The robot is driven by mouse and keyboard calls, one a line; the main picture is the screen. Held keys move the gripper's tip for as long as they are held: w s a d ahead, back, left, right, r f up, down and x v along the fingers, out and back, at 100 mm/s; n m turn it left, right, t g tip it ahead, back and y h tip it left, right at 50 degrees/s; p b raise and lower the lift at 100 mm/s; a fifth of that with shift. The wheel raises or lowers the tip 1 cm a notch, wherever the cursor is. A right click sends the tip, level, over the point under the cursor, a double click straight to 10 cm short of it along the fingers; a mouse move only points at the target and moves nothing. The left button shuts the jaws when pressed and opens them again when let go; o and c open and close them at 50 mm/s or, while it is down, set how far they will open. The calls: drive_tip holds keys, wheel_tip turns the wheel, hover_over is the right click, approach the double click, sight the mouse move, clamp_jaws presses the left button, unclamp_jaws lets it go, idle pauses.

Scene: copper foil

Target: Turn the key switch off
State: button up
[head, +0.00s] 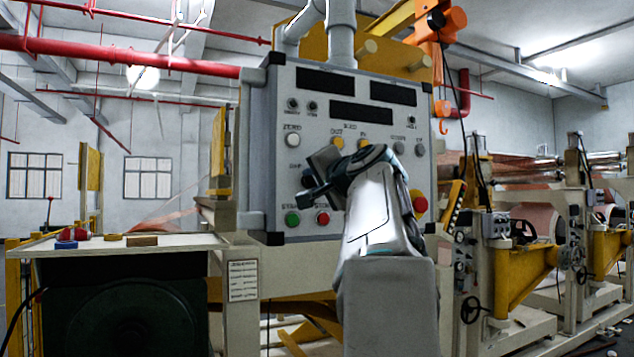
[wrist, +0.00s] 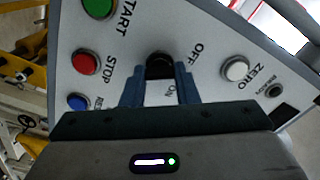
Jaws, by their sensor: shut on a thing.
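The key switch (wrist: 159,61) is a round black part on the grey control panel (wrist: 210,35), between the OFF and ON labels in the wrist view. My gripper (wrist: 160,75) has its two blue fingers on either side of it and is shut on it. The white part between the fingers is partly covered, so I cannot tell which way the key points. In the head view my gripper (head: 312,185) is against the lower left of the panel (head: 272,130), and the arm and gripper cover the switch there.
Near the gripper are a green START button (wrist: 98,7), a red STOP button (wrist: 86,62), a blue button (wrist: 78,102) and a white ZERO button (wrist: 235,68). A red knob (head: 419,203) is right of my arm. A table (head: 190,241) stands at left.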

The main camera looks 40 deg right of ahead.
drive_tip(key=o, duration=1)
drive_tip(key=b+v, duration=0.1)
drive_tip(key=v, duration=1.2)
drive_tip(key=shift+s+a, duration=0.2)
drive_tip(key=shift+s, duration=0.15)
